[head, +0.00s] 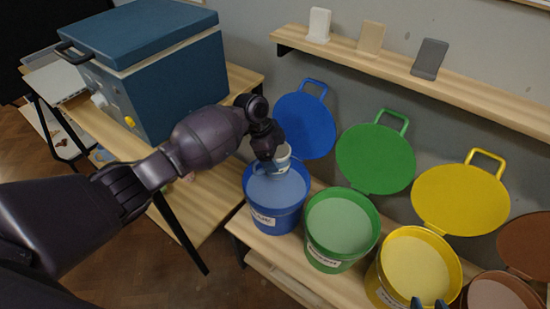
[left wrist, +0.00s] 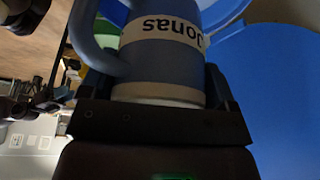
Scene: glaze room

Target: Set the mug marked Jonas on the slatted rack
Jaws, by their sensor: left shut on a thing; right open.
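The mug marked Jonas (head: 283,155) is in my left gripper (head: 272,153), over the far side of the open blue bucket (head: 272,217). In the left wrist view the mug (left wrist: 165,72) is blue with a pale bottom band. Its white label reads Jonas upside down, and its handle is at the left. The left gripper (left wrist: 160,105) is shut on the mug near that band. My right gripper (head: 430,304) shows only its fingertips, open and empty, at the front of the yellow bucket. I cannot make out a slatted rack in either view.
A green bucket (head: 341,258), a yellow bucket (head: 383,290) and a brown bucket (head: 460,293) stand right of the blue one, lids raised behind them. A blue kiln-like box (head: 165,95) stands on the left table. A wall shelf (head: 470,92) holds three small tiles.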

